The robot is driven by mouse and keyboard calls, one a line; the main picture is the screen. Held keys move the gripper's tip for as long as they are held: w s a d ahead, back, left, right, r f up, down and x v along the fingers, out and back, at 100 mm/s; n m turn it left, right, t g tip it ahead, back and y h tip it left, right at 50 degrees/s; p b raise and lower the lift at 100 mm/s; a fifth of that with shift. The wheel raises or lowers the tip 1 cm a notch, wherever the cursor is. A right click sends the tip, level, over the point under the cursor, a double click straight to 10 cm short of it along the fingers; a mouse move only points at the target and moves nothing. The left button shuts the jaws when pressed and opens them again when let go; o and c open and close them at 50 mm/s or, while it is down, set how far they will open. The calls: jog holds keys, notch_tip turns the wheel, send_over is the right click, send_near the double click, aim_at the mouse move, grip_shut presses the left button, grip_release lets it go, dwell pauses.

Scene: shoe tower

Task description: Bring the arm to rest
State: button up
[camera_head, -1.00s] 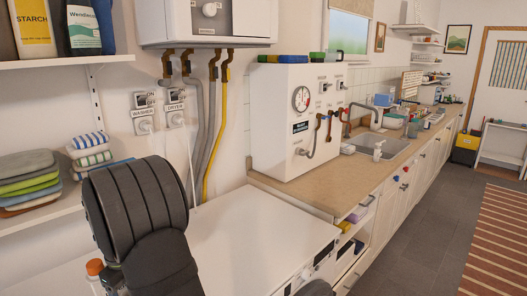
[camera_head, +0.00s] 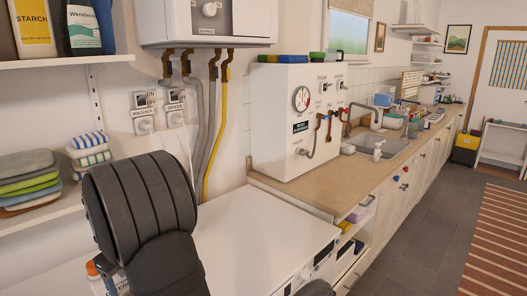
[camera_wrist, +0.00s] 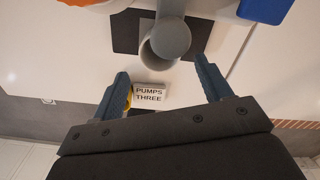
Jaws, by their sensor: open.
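My gripper (camera_wrist: 161,68) shows in the wrist view with its two blue-grey fingers spread apart and nothing between them. Beyond the fingertips in the wrist view are a grey round hollow piece (camera_wrist: 168,40), which looks like a cup or tube end, and a label reading "PUMPS THREE" (camera_wrist: 150,92). I cannot tell how far the fingers are from them.
A white machine top (camera_head: 255,225) lies right of my arm. A white panel box with a gauge (camera_head: 290,140) stands on the wooden counter (camera_head: 340,190). Folded towels (camera_head: 88,150) sit on the left shelf.

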notch_tip(320, 180, down, 8)
jog(key=shift+f, duration=0.25)
notch_tip(320, 180, up, 4)
jog(key=shift+r, duration=0.2)
jog(key=w+d+r, duration=0.2)
jog(key=d+r, duration=0.5)
jog(key=d, duration=0.5)
jog(key=s+d+f+n, duration=0.1)
jog(key=s+d+n, duration=0.2)
jog(key=d+n, duration=0.4)
jog(key=s+d+f+n, duration=0.2)
jog(key=s+d+n, duration=0.1)
jog(key=d+n, duration=0.5)
jog(key=shift+s+n, duration=0.3)
jog(key=shift+n, duration=1.1)
